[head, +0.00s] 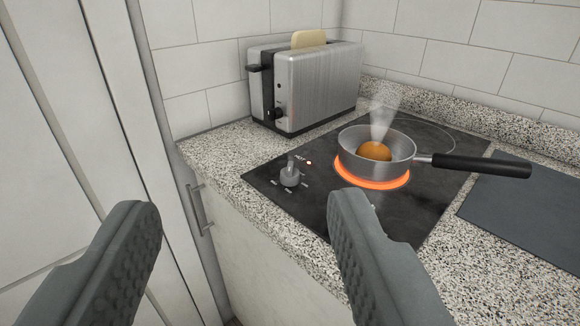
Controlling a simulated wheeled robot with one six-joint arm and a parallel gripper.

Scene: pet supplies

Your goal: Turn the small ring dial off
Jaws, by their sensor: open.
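A small grey dial (290,176) with an upright grip stands on the left part of the black cooktop (320,208), with short marks around it. A small red light (309,162) glows beside it. An orange glowing ring (372,179) shows on the cooktop under a steel pan (347,155). The pan holds a round orange-brown thing (374,151), with steam rising. My gripper (248,215) is open and empty, its two grey fingers wide apart in the foreground. The dial appears beyond the fingertips, between them in the picture, and neither finger touches it.
A steel toaster (325,85) with a bread slice (309,39) stands behind the dial. The pan's black handle (480,164) points right, toward a dark flat board (525,205). Speckled counter (262,216) surrounds the cooktop. A tall white panel (60,120) stands at left, near a cabinet handle (196,208).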

